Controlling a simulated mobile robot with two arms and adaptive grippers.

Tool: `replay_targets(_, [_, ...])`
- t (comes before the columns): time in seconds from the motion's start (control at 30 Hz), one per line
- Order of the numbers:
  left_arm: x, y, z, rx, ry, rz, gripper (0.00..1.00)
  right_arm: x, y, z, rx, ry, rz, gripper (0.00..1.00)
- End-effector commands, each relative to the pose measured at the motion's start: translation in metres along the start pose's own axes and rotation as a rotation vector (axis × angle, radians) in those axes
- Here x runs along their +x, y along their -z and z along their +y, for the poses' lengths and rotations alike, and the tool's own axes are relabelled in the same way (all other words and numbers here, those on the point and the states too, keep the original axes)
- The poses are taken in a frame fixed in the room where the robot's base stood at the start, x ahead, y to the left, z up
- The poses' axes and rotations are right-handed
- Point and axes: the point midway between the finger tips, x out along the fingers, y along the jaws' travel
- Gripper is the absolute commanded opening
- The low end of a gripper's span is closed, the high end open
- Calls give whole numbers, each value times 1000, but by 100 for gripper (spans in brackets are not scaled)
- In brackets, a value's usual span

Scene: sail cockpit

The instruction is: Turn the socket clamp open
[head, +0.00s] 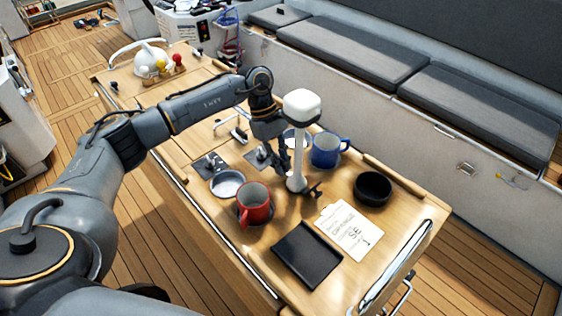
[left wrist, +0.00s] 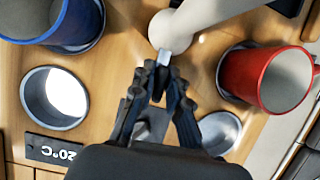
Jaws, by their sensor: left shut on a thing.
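The white lamp (head: 302,125) stands upright on the cockpit table, its round base set in the tabletop. In the left wrist view its white post and base (left wrist: 170,30) are at the top middle. A small silver tab, which looks like the socket clamp's lever (left wrist: 166,56), sticks out from the base. My left gripper (head: 285,166) is low beside the post, on its left side. In the left wrist view its fingertips (left wrist: 161,80) are closed on the tab. The clamp is mostly hidden in the head view. My right gripper is out of view.
A red mug (head: 254,204) and a blue mug (head: 325,152) stand close on either side. A black bowl (head: 373,188), a paper note (head: 349,231) and a black tray (head: 307,255) lie to the right and front. Bench cushions (head: 350,52) run behind.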

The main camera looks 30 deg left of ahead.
Motion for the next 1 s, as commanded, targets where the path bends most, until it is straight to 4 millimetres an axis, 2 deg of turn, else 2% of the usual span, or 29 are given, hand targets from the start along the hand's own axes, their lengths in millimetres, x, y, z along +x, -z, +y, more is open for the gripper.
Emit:
replay_targets(0.27, [2, 2, 0, -133, -58, 2, 0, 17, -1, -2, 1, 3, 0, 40])
replay_targets(1.0, [3, 2, 0, -767, -325, 0, 0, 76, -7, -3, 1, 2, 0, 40])
